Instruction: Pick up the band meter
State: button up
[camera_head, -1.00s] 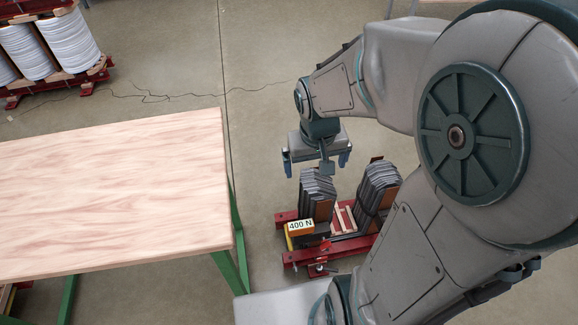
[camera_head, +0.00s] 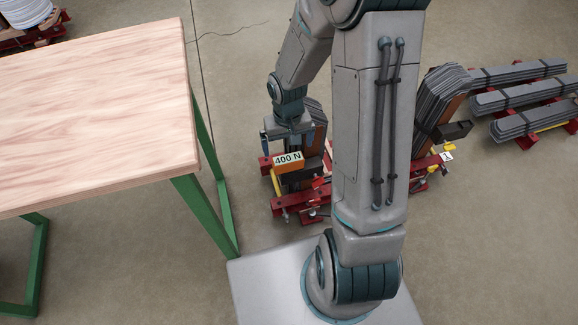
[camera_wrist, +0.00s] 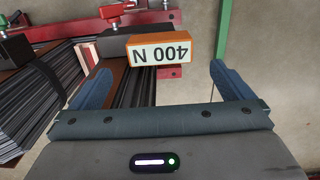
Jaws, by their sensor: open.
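The band meter (camera_head: 288,161) is an orange block with a white label reading "400 N". It sits at the end of a dark block against the near side of the stacked core on a red frame. In the wrist view the band meter (camera_wrist: 163,49) appears upside down, ahead of and between my finger tips. My gripper (camera_head: 287,136) is open and hangs just above and behind the meter in the head view. In the wrist view the two blue fingers of my gripper (camera_wrist: 160,82) stand apart with nothing held between them. Whether a finger touches the core stack cannot be told.
The red frame (camera_head: 300,199) carries dark laminated stacks, the right one (camera_head: 440,95) beyond my arm. A wooden table (camera_head: 90,110) with green legs stands at left. Bundled grey strips (camera_head: 518,98) lie at right. Open floor lies between table and frame.

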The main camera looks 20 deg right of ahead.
aim_at(288, 158)
notch_tip(288, 158, down, 10)
jog(key=b, duration=0.4)
jog(key=shift+r, duration=0.1)
jog(key=c, duration=1.1)
jog(key=shift+r, duration=0.1)
